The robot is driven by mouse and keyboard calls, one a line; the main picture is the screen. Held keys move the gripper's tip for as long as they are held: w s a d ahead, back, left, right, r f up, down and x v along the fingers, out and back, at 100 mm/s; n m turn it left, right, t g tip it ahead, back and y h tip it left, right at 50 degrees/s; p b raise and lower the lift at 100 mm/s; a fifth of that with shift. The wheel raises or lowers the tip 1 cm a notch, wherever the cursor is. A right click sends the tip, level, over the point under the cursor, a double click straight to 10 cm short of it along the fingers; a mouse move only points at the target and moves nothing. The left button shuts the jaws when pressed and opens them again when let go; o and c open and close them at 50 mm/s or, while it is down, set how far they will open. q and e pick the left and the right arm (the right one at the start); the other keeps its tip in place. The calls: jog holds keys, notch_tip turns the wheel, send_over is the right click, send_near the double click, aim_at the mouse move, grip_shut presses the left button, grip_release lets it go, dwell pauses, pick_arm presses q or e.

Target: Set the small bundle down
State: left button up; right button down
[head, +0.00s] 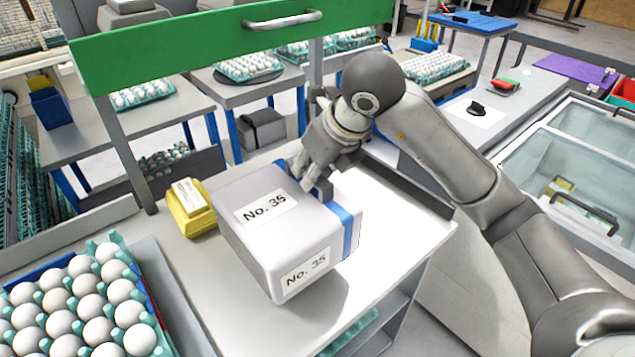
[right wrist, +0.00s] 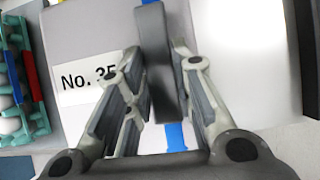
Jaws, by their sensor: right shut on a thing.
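The bundle is a pale grey box (head: 285,230) with a blue strap and "No. 35" labels, over the grey worktable (head: 390,225) in the head view. My right gripper (head: 314,182) comes down on its top from behind. In the right wrist view, the right gripper (right wrist: 155,80) has its fingers on both sides of a dark upright handle (right wrist: 160,60) above the box top (right wrist: 215,60). A shadow shows by the box's front right side; I cannot tell whether its underside touches the table. My left gripper is out of view.
A yellow device (head: 193,212) stands just left of the box. A teal egg tray (head: 165,340) full of white eggs lies at the lower left. A green board (head: 170,52) spans the back. The tabletop right of the box is bare up to a dark raised edge.

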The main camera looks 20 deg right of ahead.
jog(key=shift+w+d+f, duration=0.35)
jog(key=shift+w+f, duration=0.05)
jog(key=shift+f, duration=0.2)
jog(key=shift+w+d+f, duration=0.3)
jog(key=shift+w+f, duration=0.05)
jog(key=shift+f, duration=0.2)
jog(key=shift+f+p, duration=0.6)
jog(key=shift+f, duration=0.9)
jog(key=c, duration=1.3)
grip_release()
jog(key=shift+f, duration=0.1)
jog(key=shift+o, duration=0.2)
jog(key=b+v, duration=0.1)
jog(key=v, duration=1.1)
